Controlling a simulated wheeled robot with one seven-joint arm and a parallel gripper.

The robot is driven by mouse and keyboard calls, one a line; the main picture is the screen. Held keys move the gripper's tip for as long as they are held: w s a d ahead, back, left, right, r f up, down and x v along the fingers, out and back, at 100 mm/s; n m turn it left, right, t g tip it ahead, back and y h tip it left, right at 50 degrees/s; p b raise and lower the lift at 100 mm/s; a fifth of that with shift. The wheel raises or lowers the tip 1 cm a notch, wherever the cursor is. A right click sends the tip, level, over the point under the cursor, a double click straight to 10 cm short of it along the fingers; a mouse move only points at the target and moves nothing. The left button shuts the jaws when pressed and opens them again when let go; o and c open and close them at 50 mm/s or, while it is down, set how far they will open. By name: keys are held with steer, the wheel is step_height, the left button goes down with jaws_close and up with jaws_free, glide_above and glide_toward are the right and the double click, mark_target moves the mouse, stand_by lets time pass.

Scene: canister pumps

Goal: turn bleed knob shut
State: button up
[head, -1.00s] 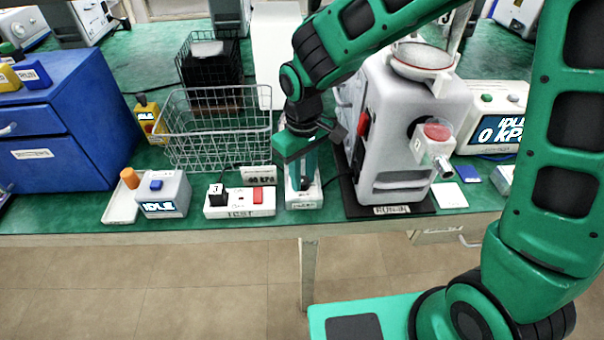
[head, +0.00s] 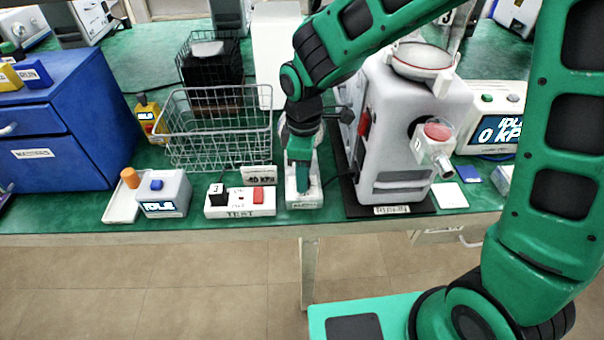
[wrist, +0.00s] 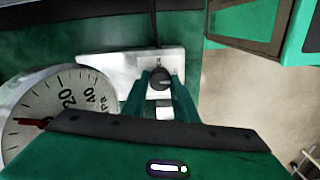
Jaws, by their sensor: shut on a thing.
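The bleed knob (wrist: 160,77) is a small dark round knob on a white base block (wrist: 115,66). In the wrist view my gripper (wrist: 159,86) has one green finger on each side of it and is shut on it. In the head view my gripper (head: 301,187) points down onto the white base block (head: 305,203) at the table's front edge. The knob itself is hidden there behind the fingers. A round dial gauge (wrist: 62,105) with a red needle shows at the left of the wrist view, partly covered by my gripper body.
A white switch strip (head: 238,211) with a red switch stands close left. The large grey pump (head: 385,140) on its black mat stands close right. A wire basket (head: 215,135) is behind to the left. The floor in front is clear.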

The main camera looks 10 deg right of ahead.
steer(key=shift+w+d+r, duration=0.1)
steer(key=shift+w+d, duration=0.05)
steer(key=shift+d, duration=0.05)
stand_by(0.3)
steer(key=o, duration=1.1)
steer(key=shift+c, duration=0.2)
steer(key=shift+a, duration=0.1)
step_height(320, 180, up, 11)
steer(key=shift+f, duration=0.2)
